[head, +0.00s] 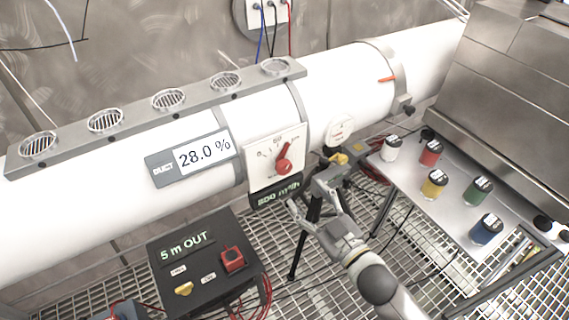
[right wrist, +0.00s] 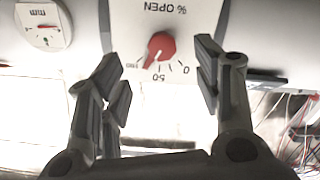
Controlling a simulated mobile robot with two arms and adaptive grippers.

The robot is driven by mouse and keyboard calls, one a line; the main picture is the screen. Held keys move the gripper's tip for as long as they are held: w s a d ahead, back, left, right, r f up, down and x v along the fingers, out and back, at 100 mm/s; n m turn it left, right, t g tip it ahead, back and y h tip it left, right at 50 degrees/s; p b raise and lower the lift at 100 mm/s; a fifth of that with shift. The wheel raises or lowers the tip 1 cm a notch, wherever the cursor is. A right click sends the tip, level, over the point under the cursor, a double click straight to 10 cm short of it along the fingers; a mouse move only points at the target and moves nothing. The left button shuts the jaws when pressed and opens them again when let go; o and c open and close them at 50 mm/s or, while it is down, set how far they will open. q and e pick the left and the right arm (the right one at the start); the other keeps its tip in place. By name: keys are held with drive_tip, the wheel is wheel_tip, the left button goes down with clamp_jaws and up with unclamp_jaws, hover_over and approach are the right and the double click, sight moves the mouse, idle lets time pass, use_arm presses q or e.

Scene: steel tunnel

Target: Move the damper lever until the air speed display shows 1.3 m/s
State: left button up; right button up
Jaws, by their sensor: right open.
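The damper lever is a red knob with a pointer (head: 284,164) on a white scale plate on the duct. It also shows in the right wrist view (right wrist: 161,46), under "% OPEN", pointing between 50 and 100. My right gripper (head: 314,196) is open just below the plate. In the right wrist view its fingers (right wrist: 163,82) stand apart on either side, with the knob beyond them; I see no contact. A display under the plate (head: 276,193) seems to read 800 m³/h. The duct display (head: 203,151) reads 28.0 %. I see no m/s reading. My left gripper is not in view.
The white duct (head: 345,82) crosses the scene, with a round gauge (head: 340,129) right of the plate. A black box (head: 205,255) reading "5 m OUT" stands below left. Several jars, one yellow (head: 434,184), stand on a steel bench (head: 400,170) at right.

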sight(285, 169)
drive_tip(key=x, duration=0.3)
drive_tip(key=r+p+x, duration=0.1)
drive_tip(key=x, duration=0.3)
drive_tip(key=p+x, duration=0.1)
drive_tip(key=x, duration=0.2)
drive_tip(key=shift+w+a+r, duration=0.2)
drive_tip(key=shift+a, duration=0.3)
drive_tip(key=c, duration=1)
drive_tip(key=shift+n, duration=0.9)
